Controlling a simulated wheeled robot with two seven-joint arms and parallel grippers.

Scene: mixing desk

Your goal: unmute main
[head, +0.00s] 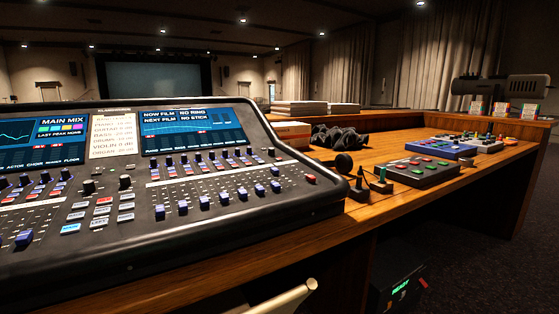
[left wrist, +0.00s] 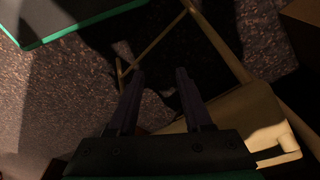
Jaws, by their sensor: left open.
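The mixing console (head: 160,245) fills the left of the head view, with rows of blue faders, small knobs and small lit buttons. Its left screen (head: 62,128) reads MAIN MIX. A red button (head: 310,179) sits at the right end of the fader rows; its label is too small to read. I cannot tell which control is the main mute. My left gripper (left wrist: 160,74) shows in the left wrist view, open and empty, with the floor and a pale chair-like frame below it. Neither gripper shows in the head view.
The wooden desk (head: 455,190) runs right, with a grey button box (head: 420,172), a blue box (head: 441,149) and a dark cable heap (head: 340,138). A pale bar (head: 280,300) rises at the bottom front. A dark unit reading READY (head: 395,290) stands below.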

